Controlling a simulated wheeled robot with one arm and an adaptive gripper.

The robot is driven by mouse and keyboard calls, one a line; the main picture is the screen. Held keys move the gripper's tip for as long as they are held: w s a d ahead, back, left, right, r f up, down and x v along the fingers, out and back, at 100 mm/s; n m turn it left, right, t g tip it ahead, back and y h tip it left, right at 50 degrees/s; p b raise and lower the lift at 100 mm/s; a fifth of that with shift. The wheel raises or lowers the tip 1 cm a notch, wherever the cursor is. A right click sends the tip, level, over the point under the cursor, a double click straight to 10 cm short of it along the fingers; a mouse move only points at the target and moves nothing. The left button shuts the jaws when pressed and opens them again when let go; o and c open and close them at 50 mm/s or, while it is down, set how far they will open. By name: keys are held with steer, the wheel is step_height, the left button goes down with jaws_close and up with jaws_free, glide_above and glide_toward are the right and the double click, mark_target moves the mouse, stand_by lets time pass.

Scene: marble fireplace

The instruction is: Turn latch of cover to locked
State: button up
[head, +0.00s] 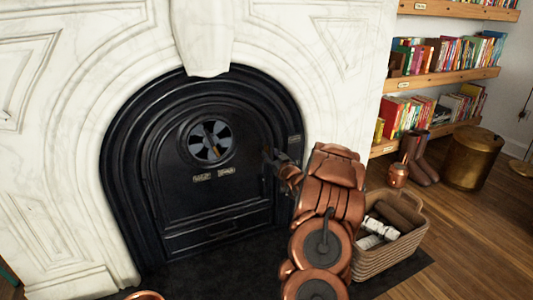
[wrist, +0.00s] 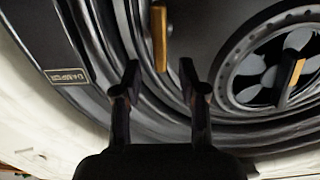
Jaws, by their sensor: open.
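The black arched fireplace cover (head: 175,195) is closed within its black frame, with a round vent (head: 209,142) at its upper middle. In the wrist view, a brass-coloured latch handle (wrist: 159,38) stands out near the cover's edge and lies along the picture's vertical. My gripper (wrist: 160,78) is open, its two dark fingertips on either side of the line of this handle. The handle's near end shows between or just beyond the tips; I cannot tell whether they touch it. In the head view, my gripper (head: 269,157) is at the cover's right edge and largely hides the latch.
A small label plate (wrist: 68,76) is on the frame beside the latch. The vent has its own brass bar (wrist: 290,82). White marble (head: 60,120) surrounds the frame. A woven basket (head: 385,262) with rolled items stands right of my arm. Bookshelves (head: 440,78) are at right.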

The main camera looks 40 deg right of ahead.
mark_target(267, 151)
steer(key=b+x, duration=0.1)
steer(key=x, duration=0.2)
steer(key=shift+w+f, duration=0.2)
steer(key=shift+w, duration=0.15)
steer(key=shift+w+d+r, duration=0.2)
steer(key=shift+w+d, duration=0.05)
steer(key=shift+w, duration=0.3)
steer(key=shift+c, duration=0.4)
jaws_close()
